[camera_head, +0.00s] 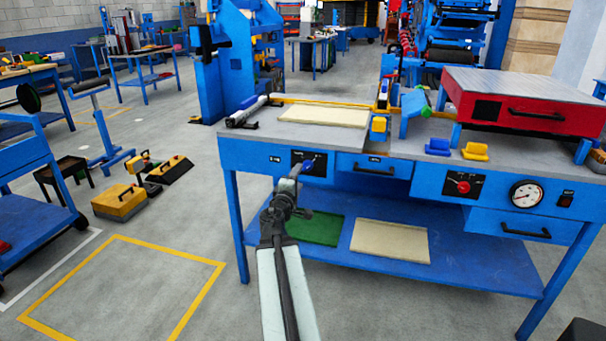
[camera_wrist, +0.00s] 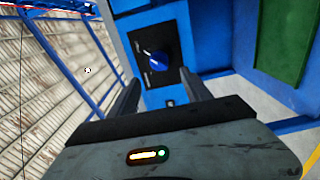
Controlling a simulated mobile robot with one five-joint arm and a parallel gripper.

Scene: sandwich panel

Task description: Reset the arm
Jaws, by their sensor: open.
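My arm reaches forward from the bottom of the head view to the front of the blue workbench (camera_head: 350,200). My gripper (camera_head: 302,170) is in front of a black control panel with a blue knob (camera_head: 308,163), at the left of the bench front. In the wrist view the two dark fingers of my gripper (camera_wrist: 165,95) stand apart with nothing between them. The blue knob (camera_wrist: 158,60) on its black plate shows beyond and between the fingertips. A gap shows between fingers and knob in that view; the exact distance is hard to tell.
A red box (camera_head: 520,105) with a handle stands on the bench's right. A cream panel (camera_head: 325,116) lies on top. Green (camera_head: 315,228) and cream (camera_head: 390,241) sheets lie on the lower shelf. Yellow-marked floor (camera_head: 120,290) at left is clear.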

